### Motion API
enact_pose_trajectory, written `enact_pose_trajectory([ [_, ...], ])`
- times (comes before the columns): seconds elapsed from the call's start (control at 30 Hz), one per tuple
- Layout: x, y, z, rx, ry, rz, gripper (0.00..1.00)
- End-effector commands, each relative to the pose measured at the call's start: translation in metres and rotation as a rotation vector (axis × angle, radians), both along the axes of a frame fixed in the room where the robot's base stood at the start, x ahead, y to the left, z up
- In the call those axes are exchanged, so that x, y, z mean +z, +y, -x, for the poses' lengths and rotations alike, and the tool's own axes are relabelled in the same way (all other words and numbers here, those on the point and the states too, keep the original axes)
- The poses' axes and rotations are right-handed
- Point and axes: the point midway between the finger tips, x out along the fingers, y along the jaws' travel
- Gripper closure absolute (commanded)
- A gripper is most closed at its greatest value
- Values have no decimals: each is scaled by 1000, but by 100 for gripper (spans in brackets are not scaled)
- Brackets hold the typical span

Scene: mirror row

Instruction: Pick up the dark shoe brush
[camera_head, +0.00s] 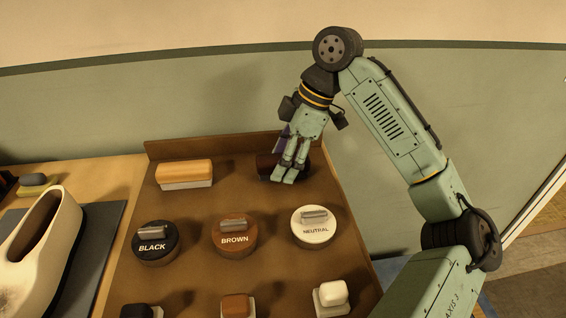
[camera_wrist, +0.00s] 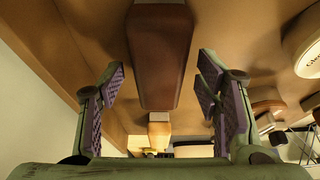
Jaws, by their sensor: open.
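The dark shoe brush, with a reddish-brown back (camera_head: 265,161), lies at the back right of the brown tray (camera_head: 200,200). My gripper (camera_head: 285,172) is over it and hides its middle and right part in the head view. In the wrist view the brush (camera_wrist: 160,55) runs lengthwise up the middle of the picture. The padded fingers of my gripper (camera_wrist: 161,88) stand apart on either side of its near part, with gaps showing on both sides. Nothing is held. I cannot tell how far the fingertips reach down beside the brush.
A light tan brush (camera_head: 184,171) lies left in the tray. Tins marked BLACK (camera_head: 155,242), BROWN (camera_head: 234,236) and NEUTRAL (camera_head: 313,226) stand in front, with smaller pieces nearer. The tray's raised back edge (camera_head: 220,144) is close behind the brushes. A pale shoe (camera_head: 45,240) stands left.

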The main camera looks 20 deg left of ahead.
Motion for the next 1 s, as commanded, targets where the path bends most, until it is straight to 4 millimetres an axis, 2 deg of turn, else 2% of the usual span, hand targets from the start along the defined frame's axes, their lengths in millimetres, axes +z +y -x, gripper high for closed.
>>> enact_pose_trajectory([
  [0.93, -5, 0, 0, 0, 0, -1, 42],
  [1.0, -5, 0, 0, 0, 0, -1, 46],
])
